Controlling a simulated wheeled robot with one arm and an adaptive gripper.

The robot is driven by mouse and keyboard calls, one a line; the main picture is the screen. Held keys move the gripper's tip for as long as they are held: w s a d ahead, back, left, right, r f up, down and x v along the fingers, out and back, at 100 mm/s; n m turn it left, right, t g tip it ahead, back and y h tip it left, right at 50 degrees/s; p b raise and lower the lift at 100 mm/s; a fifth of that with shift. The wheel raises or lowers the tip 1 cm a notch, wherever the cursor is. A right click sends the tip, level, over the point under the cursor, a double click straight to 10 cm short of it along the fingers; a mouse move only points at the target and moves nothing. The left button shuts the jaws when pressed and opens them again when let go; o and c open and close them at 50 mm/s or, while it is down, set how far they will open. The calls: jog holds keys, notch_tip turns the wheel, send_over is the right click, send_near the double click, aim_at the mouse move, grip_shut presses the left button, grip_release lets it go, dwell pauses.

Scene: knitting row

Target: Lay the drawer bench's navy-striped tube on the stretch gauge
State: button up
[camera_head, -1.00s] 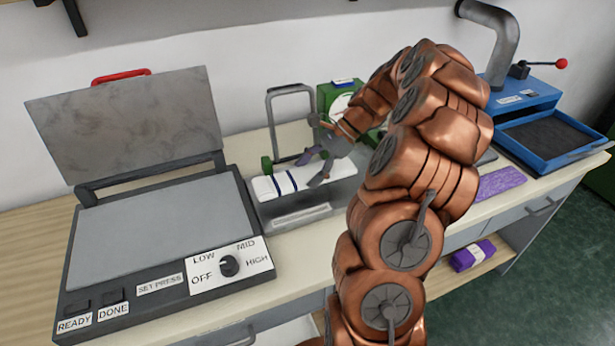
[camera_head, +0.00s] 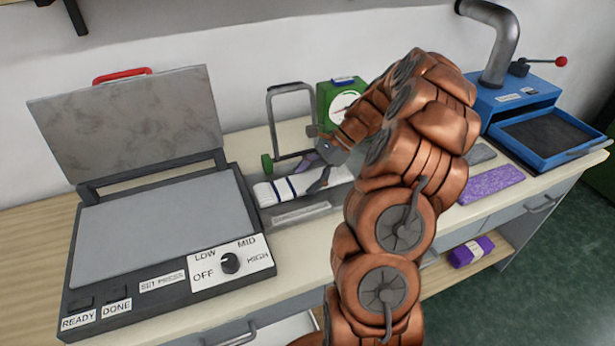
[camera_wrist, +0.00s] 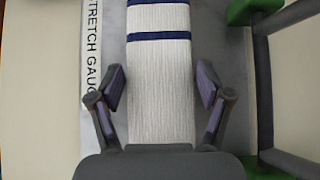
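The white navy-striped tube (camera_head: 298,185) lies lengthwise along the grey bed of the stretch gauge (camera_head: 300,213); its navy bands are toward the left end in the head view. In the wrist view the tube (camera_wrist: 160,85) runs straight along the bed, beside the gauge's printed label strip (camera_wrist: 94,45). My gripper (camera_head: 315,172) is low over the tube. Its purple-padded fingers (camera_wrist: 161,90) stand apart on either side of the tube, with narrow gaps. My arm hides the gauge's right end in the head view.
A press (camera_head: 160,230) with a raised lid stands left of the gauge. The gauge's dark frame (camera_head: 271,125) and a green dial (camera_head: 340,100) rise behind the bed. A purple cloth (camera_head: 490,184) and a blue machine (camera_head: 513,110) are at right.

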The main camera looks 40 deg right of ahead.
jog(key=shift+o, duration=1.3)
jog(key=shift+r, duration=0.1)
jog(key=b+v, duration=0.2)
jog(key=v, duration=1)
jog(key=shift+w, duration=0.1)
jog(key=s+a+r+n+g+h, duration=0.15)
jog(key=a+n, duration=0.25)
jog(key=a, duration=0.4)
jog(key=s+a+r+n+g+h, duration=0.1)
jog(key=s+a+n, duration=0.25)
jog(key=a, duration=0.55)
jog(key=s+a+r+n+g+h, duration=0.15)
jog(key=a+n, duration=0.25)
jog(key=a, duration=0.4)
jog(key=s+a+f+n+h, duration=0.2)
jog(key=s+f+n, duration=0.1)
jog(key=s, duration=0.6)
jog(key=s+a+f+n+h, duration=0.2)
jog(key=s+n, duration=0.4)
jog(key=s, duration=0.4)
jog(key=shift+s+a+f+h, duration=0.15)
jog(key=shift+s+f+h, duration=0.15)
jog(key=shift+f, duration=0.5)
jog(key=shift+n, duration=0.25)
